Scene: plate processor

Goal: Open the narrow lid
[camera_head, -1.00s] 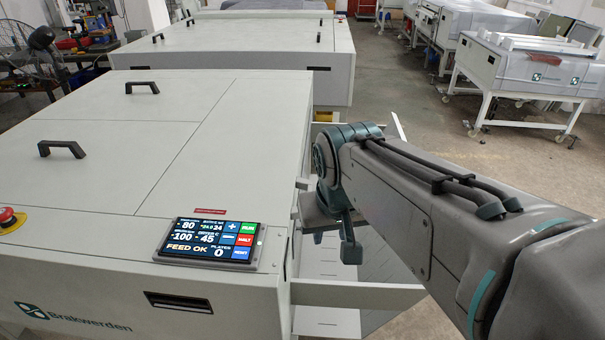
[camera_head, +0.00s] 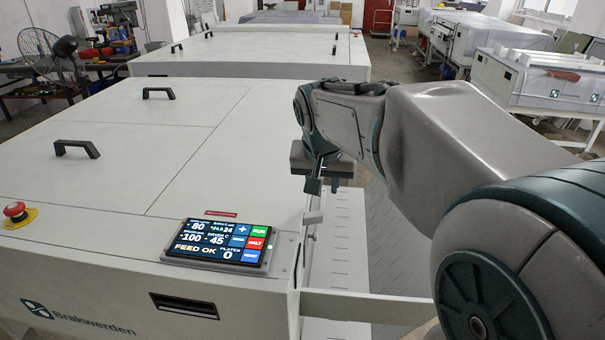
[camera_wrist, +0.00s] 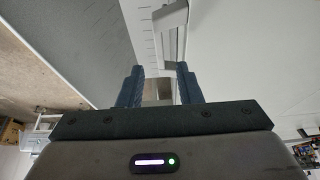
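The pale grey plate processor (camera_head: 150,180) fills the left of the head view. Seams divide its flat top into panels, and all look shut. Two left panels carry black handles, a far one (camera_head: 158,93) and a near one (camera_head: 76,148). The right-hand panel (camera_head: 235,160) shows no handle on top; I cannot tell for sure which panel is the narrow lid. My gripper (camera_head: 322,187) hangs beside the machine's right edge. In the wrist view its two dark fingers (camera_wrist: 160,78) are apart and empty. A pale bracket (camera_wrist: 171,17) and the machine's edge lie beyond them.
A lit control panel (camera_head: 218,243) sits on the near right corner, a red emergency button (camera_head: 15,211) on the near left. A pale slotted tray (camera_head: 340,240) juts out at the right side. Another machine (camera_head: 250,55) stands behind. Floor shows to the right.

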